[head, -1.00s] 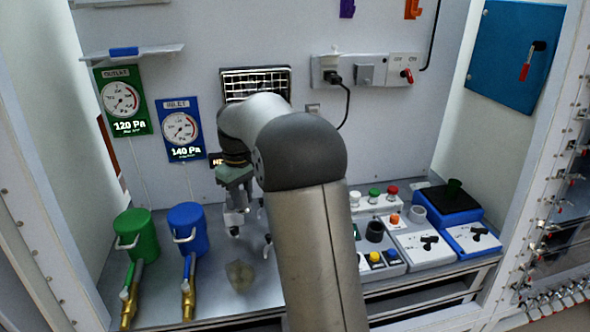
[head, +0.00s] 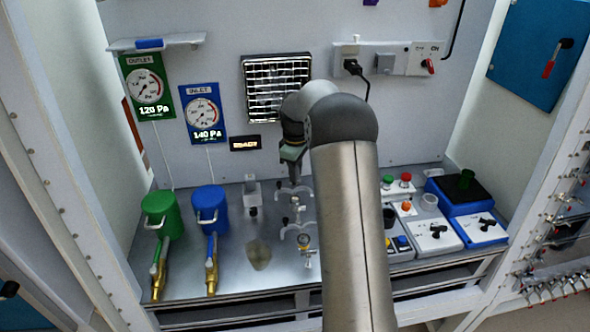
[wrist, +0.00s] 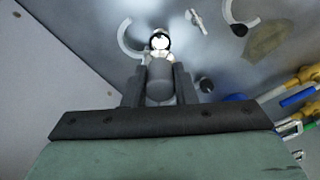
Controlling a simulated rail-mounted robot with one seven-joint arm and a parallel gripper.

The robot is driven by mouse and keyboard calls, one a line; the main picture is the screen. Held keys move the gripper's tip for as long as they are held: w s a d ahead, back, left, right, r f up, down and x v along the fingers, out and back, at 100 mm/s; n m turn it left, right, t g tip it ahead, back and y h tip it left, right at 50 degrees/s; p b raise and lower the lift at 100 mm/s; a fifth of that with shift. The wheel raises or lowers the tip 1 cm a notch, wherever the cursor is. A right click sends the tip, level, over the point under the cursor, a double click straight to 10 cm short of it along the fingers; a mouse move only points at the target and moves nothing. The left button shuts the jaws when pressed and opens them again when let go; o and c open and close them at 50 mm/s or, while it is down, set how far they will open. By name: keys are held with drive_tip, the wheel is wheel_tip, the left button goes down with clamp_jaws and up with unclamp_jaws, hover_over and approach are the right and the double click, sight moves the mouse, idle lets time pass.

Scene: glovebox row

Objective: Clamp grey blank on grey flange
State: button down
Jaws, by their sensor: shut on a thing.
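My gripper (wrist: 160,84) is shut on a grey cylindrical piece (wrist: 160,91), seen between the two dark fingers in the wrist view. I cannot tell whether this is the blank or part of another piece. A pale round part with a dark ring (wrist: 160,41) shows just past the fingertips, beside a white curved arm (wrist: 127,40). In the head view, my gripper (head: 294,178) points down over the bench, with pale curved clamp-like parts (head: 298,228) below and in front of it. I cannot tell which part is the grey flange.
A small grey block (head: 252,192) stands left of my gripper. Green (head: 162,215) and blue (head: 209,208) canisters with brass valves stand further left. Control boxes (head: 432,235) fill the right side.

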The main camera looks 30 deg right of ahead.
drive_tip(key=b, duration=0.3)
hover_over(296, 201)
drive_tip(key=shift+a+f, duration=0.1)
drive_tip(key=shift+f, duration=2.5)
drive_tip(key=shift+f+b, duration=0.65)
drive_tip(key=shift+f, duration=0.55)
drive_tip(key=c, duration=1.1)
unclamp_jaws()
drive_tip(key=shift+r, duration=0.1)
wheel_tip(296, 201, up, 17)
drive_tip(key=shift+f+b, duration=0.1)
drive_tip(key=shift+b, duration=0.7)
drive_tip(key=shift+r, duration=0.25)
